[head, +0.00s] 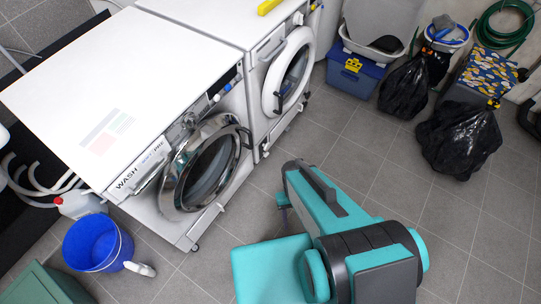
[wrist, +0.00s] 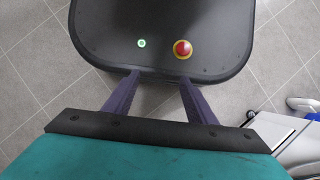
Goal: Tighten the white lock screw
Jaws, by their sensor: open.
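I cannot pick out a white lock screw in either view. A white washing machine (head: 120,80) with a chrome-rimmed round door (head: 205,165) stands at the left in the head view. A second white machine (head: 262,75) with a white-rimmed door (head: 288,72) stands beside it. My gripper (wrist: 158,76) shows two dark purple fingers set apart in the wrist view, with nothing between them. In the head view only a small purple part of it (head: 283,201) shows beside my arm. It is over the floor, right of the first machine and apart from it.
Black bags (head: 460,140), a blue crate (head: 352,75) and a green hose (head: 505,22) are at the back right. Tiled floor at the right is clear.

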